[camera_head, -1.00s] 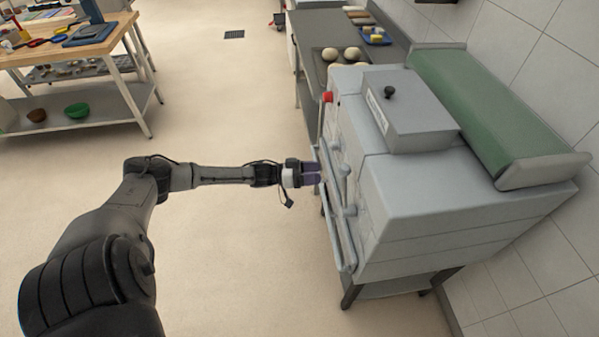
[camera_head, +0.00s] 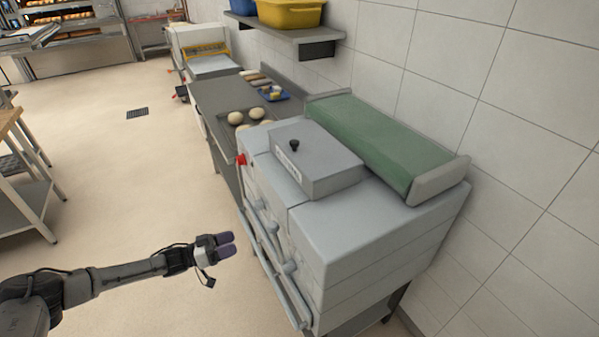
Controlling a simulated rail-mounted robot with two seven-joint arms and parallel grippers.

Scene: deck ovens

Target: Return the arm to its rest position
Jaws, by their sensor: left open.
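My left arm comes in from the lower left and reaches toward the middle of the view. My left gripper (camera_head: 229,245), with purple fingertips, is open and empty. It is in the air over the floor, left of the grey deck oven (camera_head: 365,238) and apart from its front bars. My right gripper does not show.
The oven has a grey box with a black knob (camera_head: 294,145) and a green belt (camera_head: 378,142) on top. A counter (camera_head: 212,97) with dough balls (camera_head: 235,118) stands behind it. A table (camera_head: 22,205) is at left. The floor (camera_head: 130,180) between is clear.

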